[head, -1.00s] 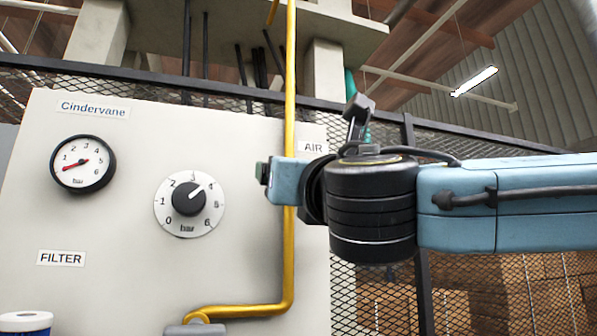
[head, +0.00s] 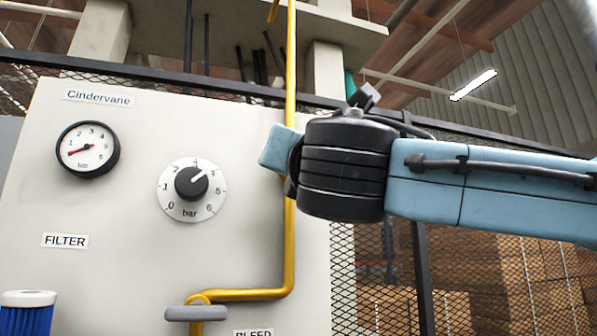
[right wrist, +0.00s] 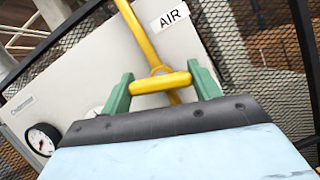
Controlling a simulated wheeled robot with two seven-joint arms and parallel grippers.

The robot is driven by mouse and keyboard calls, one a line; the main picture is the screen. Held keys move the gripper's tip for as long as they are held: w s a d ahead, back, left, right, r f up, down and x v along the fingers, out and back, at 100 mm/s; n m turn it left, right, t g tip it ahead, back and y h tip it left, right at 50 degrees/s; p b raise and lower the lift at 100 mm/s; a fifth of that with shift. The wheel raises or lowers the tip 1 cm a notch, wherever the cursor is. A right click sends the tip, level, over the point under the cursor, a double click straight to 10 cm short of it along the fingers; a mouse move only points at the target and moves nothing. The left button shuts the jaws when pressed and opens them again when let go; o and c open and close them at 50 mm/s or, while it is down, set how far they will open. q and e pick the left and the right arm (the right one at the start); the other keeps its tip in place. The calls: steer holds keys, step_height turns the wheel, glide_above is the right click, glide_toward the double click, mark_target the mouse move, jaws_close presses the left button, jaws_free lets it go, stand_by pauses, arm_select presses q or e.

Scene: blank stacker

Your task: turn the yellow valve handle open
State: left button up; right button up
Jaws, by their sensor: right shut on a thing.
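The yellow valve handle (right wrist: 160,83) shows in the right wrist view as a short bar across the yellow pipe (right wrist: 139,33). My right gripper (right wrist: 162,85) has its two green fingers at the two ends of this bar and is shut on it. In the head view my right wrist covers the valve, so the handle and fingers are hidden there. The yellow pipe (head: 289,245) runs down the panel beside my wrist and bends left at the bottom. My left gripper is not in view.
The pale panel (head: 120,215) carries a pressure gauge (head: 88,149) and a black regulator knob (head: 191,184). Mesh fencing (head: 365,250) is behind my arm.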

steer(key=m, duration=0.1)
steer(key=m+h+b, duration=0.1)
steer(key=m+h, duration=0.1)
steer(key=m, duration=0.1)
steer(key=shift+a+f+b, duration=0.1)
steer(key=shift+f+b, duration=0.15)
steer(key=shift+b, duration=0.05)
steer(key=m+h, duration=0.1)
steer(key=m, duration=0.1)
steer(key=m+g+b, duration=0.1)
steer(key=m, duration=0.1)
steer(key=shift+r+m+h, duration=0.1)
steer(key=shift+m+h, duration=0.3)
steer(key=m+g+h, duration=0.1)
steer(key=m, duration=0.3)
steer(key=shift+r+m+g+h, duration=0.1)
steer(key=shift+m+g+h, duration=0.25)
steer(key=shift+m, duration=0.8)
steer(key=shift+m+g+h, duration=0.15)
steer(key=shift+m+g, duration=0.4)
steer(key=shift+m, duration=0.6)
steer(key=o, duration=1)
